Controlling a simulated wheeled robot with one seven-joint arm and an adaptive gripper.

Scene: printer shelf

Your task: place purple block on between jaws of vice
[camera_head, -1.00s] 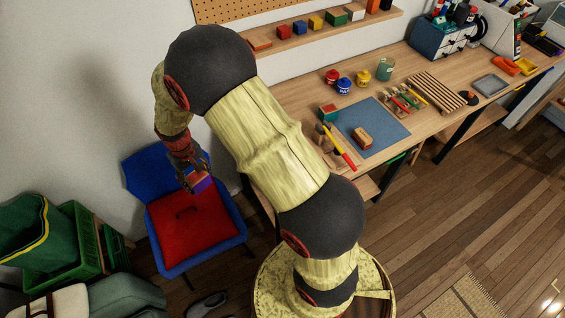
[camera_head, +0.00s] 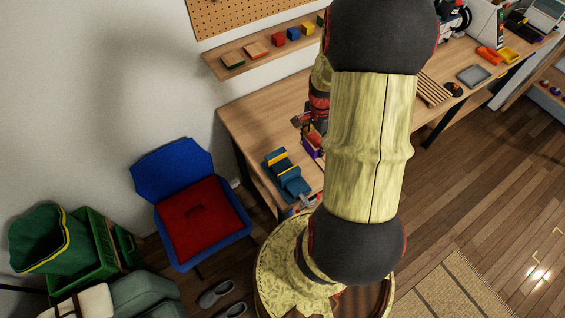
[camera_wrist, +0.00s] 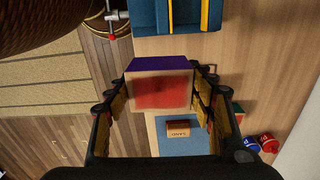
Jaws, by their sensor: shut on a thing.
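The purple block (camera_head: 312,148) is in my gripper (camera_head: 307,132), above the left part of the workbench. In the wrist view the block (camera_wrist: 160,62) shows a purple side and a red face in a pale border, with my gripper's fingers (camera_wrist: 160,86) shut on its left and right sides. The blue vice (camera_head: 288,180) with yellow strips stands at the bench's front left edge, close beside the block and to its left in the head view. The vice (camera_wrist: 172,16) also shows at the top of the wrist view, apart from the block. Its jaw gap is not clear.
The workbench (camera_head: 245,115) has bare wood left of my arm. A blue mat (camera_wrist: 200,145) with a sanding block (camera_wrist: 178,130) and small pots (camera_wrist: 247,143) show in the wrist view. A shelf (camera_head: 265,58) with coloured blocks is behind. A blue chair (camera_head: 170,165) stands left.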

